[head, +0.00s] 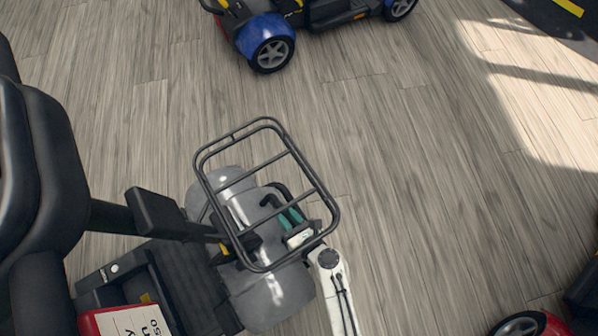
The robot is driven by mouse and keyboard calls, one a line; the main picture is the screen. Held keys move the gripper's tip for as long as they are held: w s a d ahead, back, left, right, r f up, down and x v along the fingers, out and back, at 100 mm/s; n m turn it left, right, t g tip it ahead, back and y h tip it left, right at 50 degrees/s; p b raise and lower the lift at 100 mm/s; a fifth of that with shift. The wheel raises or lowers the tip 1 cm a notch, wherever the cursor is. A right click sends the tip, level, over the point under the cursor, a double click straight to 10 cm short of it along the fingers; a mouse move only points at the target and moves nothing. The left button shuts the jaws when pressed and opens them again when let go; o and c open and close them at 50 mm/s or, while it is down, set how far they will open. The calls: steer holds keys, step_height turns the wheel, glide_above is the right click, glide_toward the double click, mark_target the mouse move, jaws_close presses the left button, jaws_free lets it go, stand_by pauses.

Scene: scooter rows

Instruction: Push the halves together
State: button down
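A scooter is below me in the head view. One part has a grey rounded shell (268,300) under a black wire basket frame (327,192). Another part has a dark footboard (180,280), a black seat (45,165) and a red panel with a white label (125,320). I cannot tell where the two halves meet or whether a gap lies between them. My gripper (289,217), with teal fingers on a white wrist, is beneath the basket bars by a curved black handle (276,192). The bars partly hide it; its opening and any contact are unclear.
A blue-and-black scooter (267,45) stands at the top. A red scooter (530,322) shows at the lower right corner. A dark shape with yellow marks (560,15) is at the top right. The wooden floor (430,170) between them is clear.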

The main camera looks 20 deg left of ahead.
steer(key=shift+s+a+f, duration=0.1)
steer(key=shift+s+a, duration=0.15)
steer(key=shift+s, duration=0.2)
steer(key=c, duration=1)
jaws_free()
steer(key=shift+a, duration=0.1)
steer(key=shift+s+d, duration=0.1)
steer(key=shift+d, duration=0.1)
steer(key=p+v, duration=0.4)
steer(key=v, duration=0.6)
steer(key=shift+d, duration=0.2)
